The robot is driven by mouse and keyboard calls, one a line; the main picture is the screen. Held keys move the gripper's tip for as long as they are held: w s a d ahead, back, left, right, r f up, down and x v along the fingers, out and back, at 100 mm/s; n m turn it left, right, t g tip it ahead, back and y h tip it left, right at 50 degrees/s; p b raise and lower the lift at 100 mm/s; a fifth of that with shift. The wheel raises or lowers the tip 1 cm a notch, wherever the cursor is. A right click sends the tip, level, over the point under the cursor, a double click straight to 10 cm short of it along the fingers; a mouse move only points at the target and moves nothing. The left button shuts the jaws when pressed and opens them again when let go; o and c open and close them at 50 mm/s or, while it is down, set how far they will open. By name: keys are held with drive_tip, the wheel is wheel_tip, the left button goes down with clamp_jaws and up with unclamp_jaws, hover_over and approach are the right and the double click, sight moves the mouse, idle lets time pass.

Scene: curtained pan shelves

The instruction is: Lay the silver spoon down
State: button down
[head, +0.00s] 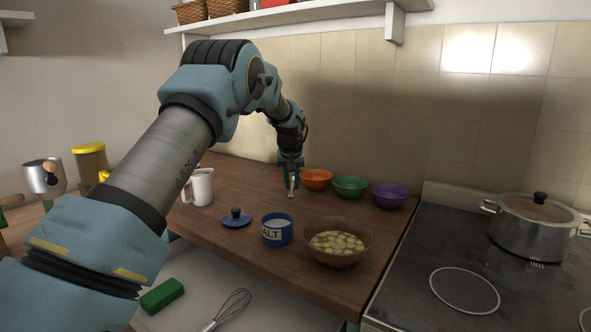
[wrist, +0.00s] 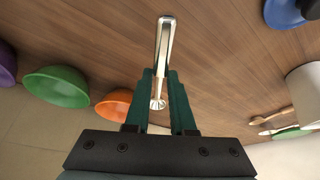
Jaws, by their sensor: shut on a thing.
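The silver spoon (wrist: 164,38) is between the dark green fingers of my gripper (wrist: 160,76) in the wrist view, its long shiny part reaching out past the fingertips. Its fluted end shows between the fingers, nearer the palm. In the head view my gripper (head: 291,178) hangs pointing down at the back of the wooden counter (head: 235,185), left of the orange bowl. The spoon (head: 292,188) shows there as a small pale upright piece. I cannot tell whether its lower end touches the wood.
Orange (head: 317,179), green (head: 350,187) and purple (head: 389,196) bowls line the back. A salt pot (head: 277,232), blue lid (head: 236,217) and brown food bowl (head: 350,258) stand in front. A white mug (head: 199,187) is left; the stove (head: 445,270) is right. Bare wood lies between.

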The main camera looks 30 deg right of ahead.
drive_tip(key=shift+w+m, duration=0.4)
drive_tip(key=shift+w, duration=0.05)
drive_tip(key=shift+f, duration=0.1)
drive_tip(key=shift+f+b, duration=1.65)
drive_tip(key=shift+f, duration=1.5)
drive_tip(key=c, duration=1.1)
unclamp_jaws()
drive_tip(key=shift+o, duration=0.3)
drive_tip(key=o, duration=0.5)
